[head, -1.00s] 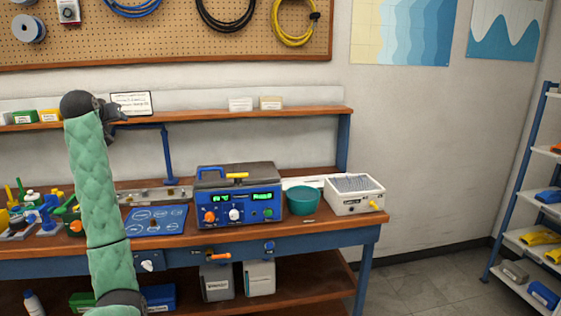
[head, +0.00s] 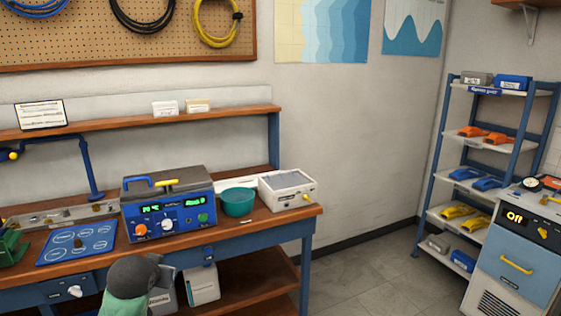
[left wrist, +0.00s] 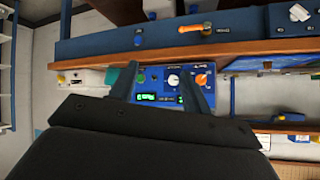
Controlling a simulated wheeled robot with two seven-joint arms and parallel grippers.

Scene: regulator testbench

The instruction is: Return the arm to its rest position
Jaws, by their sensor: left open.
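My left arm shows at the bottom of the head view, with its green sleeve and dark wrist low in front of the bench. My left gripper (head: 166,278) is partly hidden there behind its wrist. In the left wrist view the two dark fingers (left wrist: 161,88) stand apart with nothing between them. Beyond them is the blue regulator unit (left wrist: 158,98), seen upside down. In the head view this unit (head: 168,212) stands on the bench with lit green displays and an orange and a white knob. My right gripper is not in view.
The wooden bench (head: 262,226) holds a teal bowl (head: 238,202), a white box (head: 287,190) and a blue mat (head: 76,243). A shelf rack (head: 470,173) and a blue-grey cabinet (head: 515,262) stand at right. Floor between is clear.

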